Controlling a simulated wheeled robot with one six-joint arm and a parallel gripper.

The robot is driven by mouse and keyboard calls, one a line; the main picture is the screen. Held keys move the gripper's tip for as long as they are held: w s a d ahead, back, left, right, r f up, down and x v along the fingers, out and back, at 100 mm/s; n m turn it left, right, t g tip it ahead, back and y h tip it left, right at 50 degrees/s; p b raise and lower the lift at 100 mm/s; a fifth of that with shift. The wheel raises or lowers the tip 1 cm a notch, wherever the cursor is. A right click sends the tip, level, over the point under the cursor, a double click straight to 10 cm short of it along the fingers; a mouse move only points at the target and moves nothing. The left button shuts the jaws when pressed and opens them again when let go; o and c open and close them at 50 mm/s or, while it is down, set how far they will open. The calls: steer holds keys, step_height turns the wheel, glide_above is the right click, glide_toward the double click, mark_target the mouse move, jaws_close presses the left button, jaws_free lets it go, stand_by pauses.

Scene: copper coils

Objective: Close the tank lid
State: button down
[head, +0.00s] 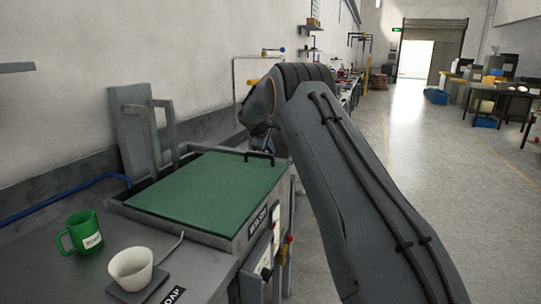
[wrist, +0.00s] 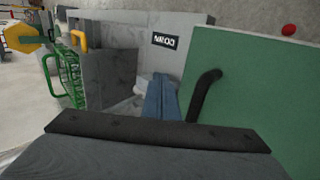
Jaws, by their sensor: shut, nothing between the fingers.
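The green tank lid (head: 208,192) lies about level over the grey tank (head: 185,231) in the head view. I cannot tell if it is fully seated. Its black bar handle (head: 259,154) is at the far right edge. In the wrist view the green lid (wrist: 258,90) fills the right side, with the curved black handle (wrist: 204,94) at its left edge. My gripper (wrist: 161,100) shows as two blue fingers, shut and empty, just left of the handle. I cannot tell if they touch it. In the head view my arm mostly hides the gripper.
A green mug (head: 80,233) and a white cup (head: 130,267) on a dark coaster stand on the grey bench left of the tank. Grey uprights (head: 157,135) rise behind the tank. A green wire basket (wrist: 66,77) shows in the wrist view. Open floor (head: 425,150) lies to the right.

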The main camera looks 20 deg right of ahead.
step_height(320, 180, up, 11)
steer(key=b, duration=0.2)
steer(key=s+a+f+m+g+y, duration=0.2)
steer(key=s+a+f+m, duration=0.1)
steer(key=s, duration=1.7)
steer(key=s+a+f+m+g+y+p, duration=0.1)
steer(key=s+a+f, duration=0.5)
steer(key=s, duration=1.3)
steer(key=s+a+f+m+g+y, duration=0.2)
steer(key=s+a+f+m, duration=0.3)
steer(key=s, duration=1.5)
step_height(320, 180, down, 3)
steer(key=shift+s+a+f+m+g+y+p, duration=0.2)
steer(key=shift+s+m+g+y+p, duration=0.25)
steer(key=shift+g, duration=0.45)
steer(key=shift+w, duration=0.1)
